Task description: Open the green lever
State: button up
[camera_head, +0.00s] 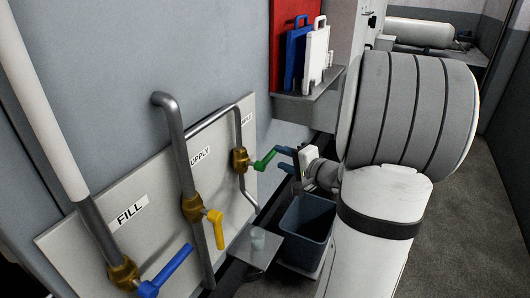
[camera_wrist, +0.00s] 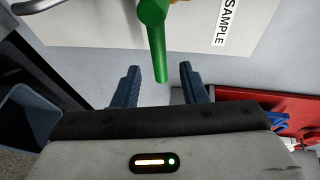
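The green lever (camera_head: 265,160) sits on a brass valve (camera_head: 240,160) on the pipe at the right of the panel. Its free end points right, toward my gripper (camera_head: 284,159). In the wrist view the green lever (camera_wrist: 155,38) comes down from the top, and its end shows between the two blue fingers of my gripper (camera_wrist: 160,76). The fingers are apart, with a gap on both sides of the lever. I see no contact; how deep the lever end lies between the fingers is hard to tell.
A yellow lever (camera_head: 214,228) and a blue lever (camera_head: 167,270) sit on other pipes to the left. A dark bin (camera_head: 306,228) is under my gripper. A shelf (camera_head: 312,92) with colored boards is above.

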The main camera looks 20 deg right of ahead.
jog(key=d+x, duration=0.1)
jog(key=x, duration=0.6)
jog(key=shift+w+p, duration=0.4)
jog(key=shift+w, duration=0.05)
jog(key=shift+f, duration=0.1)
jog(key=shift+c, duration=0.5)
grip_shut()
